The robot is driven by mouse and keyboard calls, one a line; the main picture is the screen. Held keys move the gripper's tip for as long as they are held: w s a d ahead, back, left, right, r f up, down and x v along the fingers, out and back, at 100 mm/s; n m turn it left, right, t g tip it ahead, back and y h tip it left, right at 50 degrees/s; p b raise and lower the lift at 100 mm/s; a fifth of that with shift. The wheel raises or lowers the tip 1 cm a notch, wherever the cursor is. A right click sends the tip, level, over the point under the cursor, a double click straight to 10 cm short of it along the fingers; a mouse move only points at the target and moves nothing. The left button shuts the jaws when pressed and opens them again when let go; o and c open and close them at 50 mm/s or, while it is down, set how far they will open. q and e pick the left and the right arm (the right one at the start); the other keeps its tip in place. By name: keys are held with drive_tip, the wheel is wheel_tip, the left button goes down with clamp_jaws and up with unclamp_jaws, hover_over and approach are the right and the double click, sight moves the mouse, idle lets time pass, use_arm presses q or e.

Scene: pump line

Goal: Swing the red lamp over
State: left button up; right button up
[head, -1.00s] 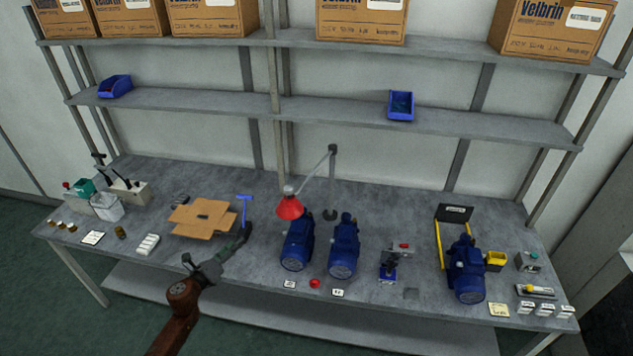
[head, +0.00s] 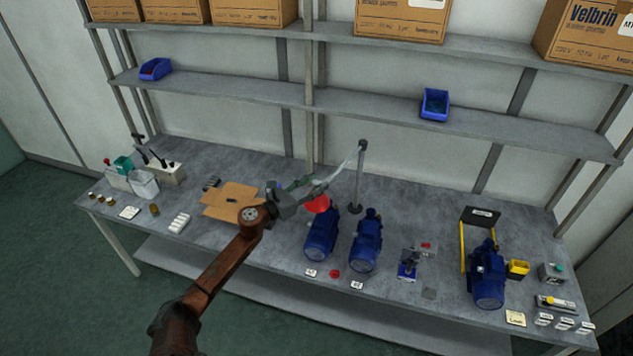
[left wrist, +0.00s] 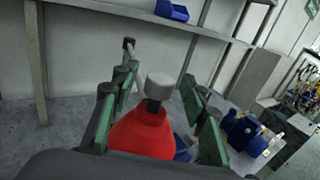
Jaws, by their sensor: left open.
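The red lamp (head: 318,204) hangs from a thin pale arm that runs to a grey upright post (head: 359,180) on the bench. It is on the left side of the post, just above the left blue pump (head: 321,238). My left gripper (head: 308,188) is open at the lamp's head and partly covers it. In the left wrist view, the red shade (left wrist: 143,134) and its grey cap (left wrist: 160,85) stand between the two green-padded fingers. Gaps show on both sides of the cap; contact lower down is hidden. My right gripper is out of view.
A second blue pump (head: 366,242) stands beside the first, in front of the post. Flat cardboard (head: 228,203) lies left of the lamp. Another blue pump (head: 487,278) stands at the right. The shelf (head: 380,115) runs behind and above.

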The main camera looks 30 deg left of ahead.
use_arm(q)
drive_tip(key=shift+w+d, duration=0.1)
drive_tip(key=shift+w, duration=0.15)
drive_tip(key=shift+c, duration=0.7)
clamp_jaws()
